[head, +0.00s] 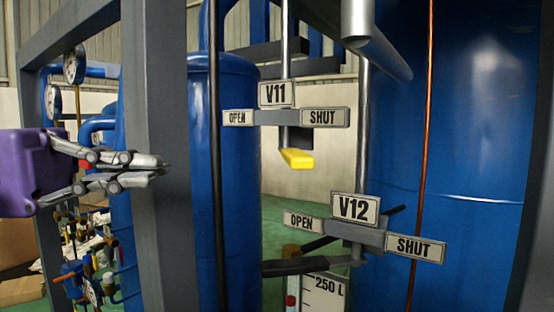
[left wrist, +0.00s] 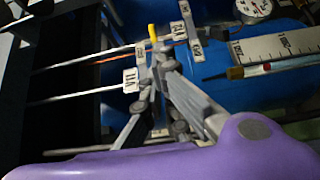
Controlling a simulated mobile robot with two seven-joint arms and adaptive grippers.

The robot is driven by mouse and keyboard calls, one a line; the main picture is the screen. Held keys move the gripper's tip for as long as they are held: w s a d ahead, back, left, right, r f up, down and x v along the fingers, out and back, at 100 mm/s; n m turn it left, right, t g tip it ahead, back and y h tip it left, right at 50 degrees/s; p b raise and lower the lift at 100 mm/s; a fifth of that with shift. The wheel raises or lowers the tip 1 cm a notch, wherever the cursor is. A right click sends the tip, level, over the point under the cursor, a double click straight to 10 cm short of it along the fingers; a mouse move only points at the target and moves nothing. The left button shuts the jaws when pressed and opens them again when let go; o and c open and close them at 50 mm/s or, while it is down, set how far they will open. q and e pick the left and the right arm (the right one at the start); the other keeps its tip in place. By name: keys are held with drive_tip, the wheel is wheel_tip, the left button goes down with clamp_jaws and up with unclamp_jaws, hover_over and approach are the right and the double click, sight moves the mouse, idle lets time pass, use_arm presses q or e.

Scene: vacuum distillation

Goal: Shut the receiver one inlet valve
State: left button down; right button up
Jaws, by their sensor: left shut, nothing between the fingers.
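Valve V11 (head: 276,95) is in the upper middle of the head view, with OPEN on its left and SHUT on its right. Its yellow handle (head: 297,158) hangs below the plates and points toward me; a yellow tip (left wrist: 153,33) also shows in the left wrist view. Valve V12 (head: 355,208) is lower right, with a dark lever (head: 297,266) reaching left on its OPEN side. Neither plate names a receiver. My left gripper (head: 164,170) is shut and empty at the left, apart from both valves in the head view. My right gripper is out of view.
A grey frame post (head: 160,130) stands between my left gripper and the valves in the picture. Blue tanks (head: 460,120) stand behind, with thin vertical pipes in front. A 250 L scale (head: 325,290) is below V12. Gauges (head: 74,65) are at the upper left.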

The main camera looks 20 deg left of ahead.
sight(286, 161)
use_arm(q)
drive_tip(key=p+x, duration=0.1)
drive_tip(key=x, duration=0.3)
drive_tip(key=p+x, duration=0.1)
drive_tip(key=x, duration=0.3)
drive_tip(key=p+x, duration=0.1)
drive_tip(key=x, duration=0.3)
drive_tip(key=shift+s+d+r+p, duration=0.15)
drive_tip(key=shift+s+r+p, duration=0.1)
drive_tip(key=shift+r+p, duration=0.1)
drive_tip(key=shift+w+d+f, duration=0.25)
drive_tip(key=shift+w+d, duration=0.05)
drive_tip(key=shift+d, duration=0.1)
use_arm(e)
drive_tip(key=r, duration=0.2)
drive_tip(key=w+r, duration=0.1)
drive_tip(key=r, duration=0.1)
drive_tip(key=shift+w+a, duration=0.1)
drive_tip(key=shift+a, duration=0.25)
use_arm(q)
drive_tip(key=shift+d+b, duration=0.35)
drive_tip(key=shift+d, duration=0.3)
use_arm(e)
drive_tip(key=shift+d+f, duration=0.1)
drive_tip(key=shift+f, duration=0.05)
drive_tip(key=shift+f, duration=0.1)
